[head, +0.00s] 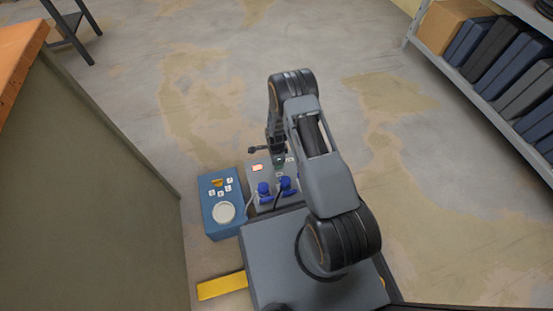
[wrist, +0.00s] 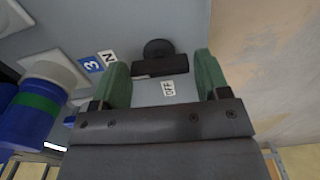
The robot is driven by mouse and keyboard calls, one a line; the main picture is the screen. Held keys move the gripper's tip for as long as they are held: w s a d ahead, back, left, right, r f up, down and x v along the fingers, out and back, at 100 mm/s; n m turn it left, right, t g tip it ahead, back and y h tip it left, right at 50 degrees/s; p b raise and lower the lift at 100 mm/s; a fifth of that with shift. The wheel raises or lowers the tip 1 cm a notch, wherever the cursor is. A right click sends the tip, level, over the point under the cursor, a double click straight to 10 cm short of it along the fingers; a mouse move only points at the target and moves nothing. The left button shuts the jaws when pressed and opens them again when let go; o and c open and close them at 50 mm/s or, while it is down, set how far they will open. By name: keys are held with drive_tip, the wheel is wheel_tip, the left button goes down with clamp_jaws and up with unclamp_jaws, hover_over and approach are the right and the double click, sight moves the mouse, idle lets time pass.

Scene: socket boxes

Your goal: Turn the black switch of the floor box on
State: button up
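The grey floor box (head: 260,180) stands on the floor, partly covered by my arm in the head view. Its grey face (wrist: 190,30) fills the middle of the wrist view. The black switch (wrist: 160,66) is a dark bar with a round dark part beyond it. A white label reading OFF (wrist: 169,89) is beside the bar. My gripper (wrist: 162,64) is open, with one green finger on each side of the bar. Gaps show between the fingers and the bar. In the head view the switch is hidden behind my gripper (head: 279,160).
Blue plugs (head: 286,185) with cables sit in the floor box; one blue plug with a green band (wrist: 38,110) is at the wrist view's left. A blue box (head: 234,222) stands left of it. A cabinet (head: 90,190) is at left, a shelf (head: 475,95) at right.

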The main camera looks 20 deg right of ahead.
drive_tip(key=shift+o, duration=1.3)
drive_tip(key=shift+r, duration=0.1)
wheel_tip(320, 180, up, 14)
drive_tip(key=p, duration=0.5)
drive_tip(key=shift+f+p, duration=0.2)
drive_tip(key=shift+p, duration=0.15)
drive_tip(key=s+r+n+t+p, duration=0.1)
drive_tip(key=s+r+n+p, duration=0.25)
drive_tip(key=r+p, duration=0.9)
drive_tip(key=s+r+n+t+p, duration=0.1)
drive_tip(key=s+r+n+p, duration=0.2)
drive_tip(key=r, duration=1.9)
drive_tip(key=s+r+n+p, duration=0.2)
drive_tip(key=r+n+p, duration=0.45)
drive_tip(key=r, duration=1.05)
drive_tip(key=s+r+n+p, duration=0.2)
drive_tip(key=s+r+p, duration=0.3)
drive_tip(key=r, duration=0.3)
drive_tip(key=s+r+n+t+p, duration=0.1)
drive_tip(key=s+r+n+p, duration=0.2)
drive_tip(key=r, duration=0.5)
drive_tip(key=s+p, duration=0.1)
drive_tip(key=p, duration=0.1)
drive_tip(key=shift+s+r+t+p, duration=0.15)
drive_tip(key=shift+s+t+p, duration=0.15)
drive_tip(key=shift+s+p, duration=0.1)
